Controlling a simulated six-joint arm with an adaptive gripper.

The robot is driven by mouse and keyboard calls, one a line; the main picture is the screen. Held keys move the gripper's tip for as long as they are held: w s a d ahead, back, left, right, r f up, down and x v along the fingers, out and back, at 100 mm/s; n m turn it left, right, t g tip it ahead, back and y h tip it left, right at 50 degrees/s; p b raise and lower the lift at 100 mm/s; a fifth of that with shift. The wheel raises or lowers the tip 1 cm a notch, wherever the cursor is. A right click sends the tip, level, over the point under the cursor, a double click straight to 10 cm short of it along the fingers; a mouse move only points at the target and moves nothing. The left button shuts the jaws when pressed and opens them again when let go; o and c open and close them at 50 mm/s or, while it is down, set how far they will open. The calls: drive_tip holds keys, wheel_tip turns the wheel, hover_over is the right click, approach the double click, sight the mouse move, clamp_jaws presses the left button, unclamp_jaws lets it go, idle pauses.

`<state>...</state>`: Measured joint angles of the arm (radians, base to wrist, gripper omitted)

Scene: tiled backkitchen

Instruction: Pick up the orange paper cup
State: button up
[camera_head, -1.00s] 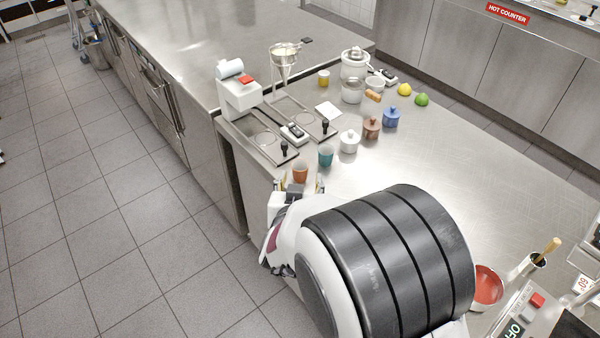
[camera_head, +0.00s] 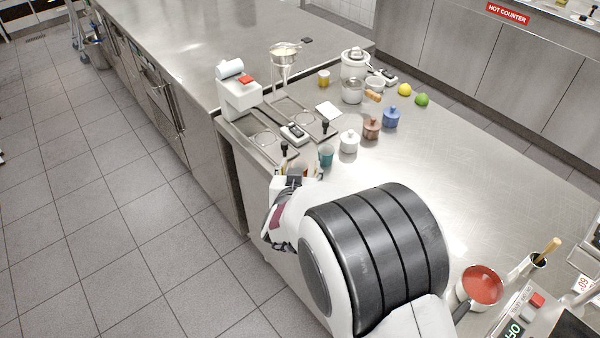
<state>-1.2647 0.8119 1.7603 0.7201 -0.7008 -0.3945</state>
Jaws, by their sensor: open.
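The orange paper cup (camera_head: 304,169) stands near the left edge of the steel counter (camera_head: 440,185). Only a small part of it shows, because my gripper covers most of it. My gripper (camera_head: 299,167) is open, with its fingers reaching toward the far side and the cup appearing between them. I cannot tell whether the fingers touch the cup.
A teal cup (camera_head: 326,156) stands close to the right of my gripper. A machine with a drip tray (camera_head: 268,146) lies behind. A red-filled pan (camera_head: 483,286) is front right.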

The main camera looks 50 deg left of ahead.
idle(0.3)
drive_tip(key=c, duration=1.2)
drive_tip(key=shift+r, duration=0.1)
drive_tip(key=shift+r, duration=4.9)
